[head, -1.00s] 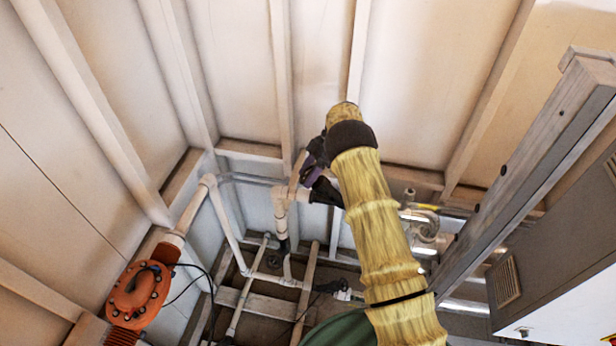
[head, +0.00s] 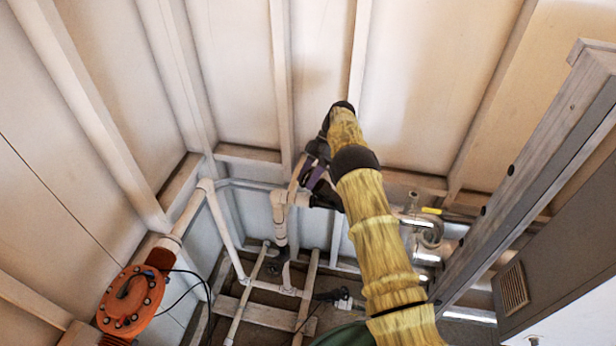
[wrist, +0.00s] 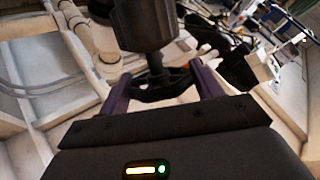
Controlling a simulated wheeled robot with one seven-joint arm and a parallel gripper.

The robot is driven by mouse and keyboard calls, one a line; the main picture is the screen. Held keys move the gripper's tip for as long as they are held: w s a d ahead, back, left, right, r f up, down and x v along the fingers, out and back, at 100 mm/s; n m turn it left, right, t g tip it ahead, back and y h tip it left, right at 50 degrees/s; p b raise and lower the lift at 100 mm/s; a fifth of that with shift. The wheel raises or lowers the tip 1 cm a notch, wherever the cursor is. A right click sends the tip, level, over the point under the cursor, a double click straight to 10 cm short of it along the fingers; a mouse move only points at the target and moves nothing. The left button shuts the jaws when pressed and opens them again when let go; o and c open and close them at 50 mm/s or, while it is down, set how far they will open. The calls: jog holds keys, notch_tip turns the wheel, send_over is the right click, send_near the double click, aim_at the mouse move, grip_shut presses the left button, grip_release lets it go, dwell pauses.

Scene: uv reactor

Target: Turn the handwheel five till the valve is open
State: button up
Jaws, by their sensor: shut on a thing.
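The dark handwheel (wrist: 163,86) sits on a short stem below a dark cylindrical valve body (wrist: 145,22) in the wrist view. My gripper (wrist: 160,76) has its two purple fingers on either side of the handwheel's rim, shut on it. In the head view my gripper (head: 312,173) is up at the white pipework, beside a dark valve part (head: 326,196). The handwheel itself is mostly hidden there by my gripper and wrist. No number on the wheel and no open or shut mark can be read.
White pipes (head: 280,220) run beside and below the valve. An orange flanged fitting (head: 131,300) stands at lower left. Metal pipes (head: 425,225) lie right of my arm. A grey beam (head: 530,160) and a cabinet (head: 560,270) are at the right.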

aim_at(308, 175)
jog(key=shift+f, duration=0.15)
jog(key=o, duration=0.9)
jog(key=shift+o, duration=0.2)
jog(key=shift+r, duration=0.25)
jog(key=shift+r+b, duration=0.2)
jog(key=shift+b, duration=0.1)
notch_tip(308, 175, up, 9)
jog(key=shift+f, duration=0.15)
jog(key=shift+r, duration=0.3)
jog(key=shift+o, duration=0.2)
